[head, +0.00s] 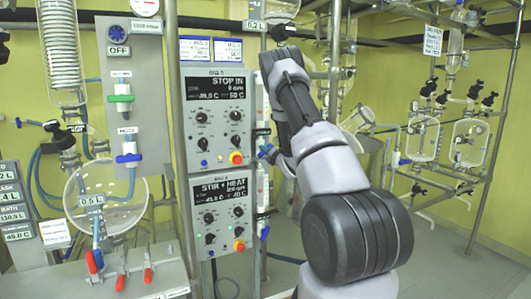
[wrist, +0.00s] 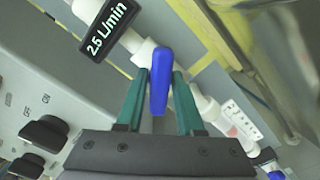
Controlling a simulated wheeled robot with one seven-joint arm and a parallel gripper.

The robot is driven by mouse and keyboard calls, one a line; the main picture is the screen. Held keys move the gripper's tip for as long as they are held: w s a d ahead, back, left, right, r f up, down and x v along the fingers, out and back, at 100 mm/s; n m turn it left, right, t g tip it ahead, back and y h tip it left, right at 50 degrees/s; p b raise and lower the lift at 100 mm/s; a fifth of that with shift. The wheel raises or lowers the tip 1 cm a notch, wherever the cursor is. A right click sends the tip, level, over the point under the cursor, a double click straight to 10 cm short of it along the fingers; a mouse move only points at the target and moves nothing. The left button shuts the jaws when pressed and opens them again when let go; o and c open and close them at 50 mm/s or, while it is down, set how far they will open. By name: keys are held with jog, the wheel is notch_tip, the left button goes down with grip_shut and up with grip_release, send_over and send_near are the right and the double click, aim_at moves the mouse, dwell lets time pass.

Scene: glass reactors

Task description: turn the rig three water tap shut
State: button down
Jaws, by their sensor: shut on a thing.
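A blue tap handle (wrist: 161,80) sits on a white pipe fitting (wrist: 207,108) in the wrist view. My gripper (wrist: 160,76) has its two green fingers on either side of the handle and is shut on it. The handle lies slantwise to the pipe line. A black display (wrist: 106,27) beside the pipe reads 2.5 L/min. In the head view my arm reaches to the right side of the upper control panel (head: 217,120), which reads STOP IN, 0 rpm.
A lower panel (head: 223,210) reads STIR + HEAT. Other taps with green (head: 121,98) and blue handles (head: 129,158) are on the left board. Glass vessels (head: 468,142) hang on the right frame.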

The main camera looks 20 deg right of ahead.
jog(key=m, duration=0.3)
jog(key=shift+m, duration=2.2)
jog(key=c, duration=0.7)
grip_release()
jog(key=shift+s, duration=0.1)
jog(key=s, duration=1)
jog(key=shift+s+d, duration=0.2)
jog(key=shift+s, duration=0.1)
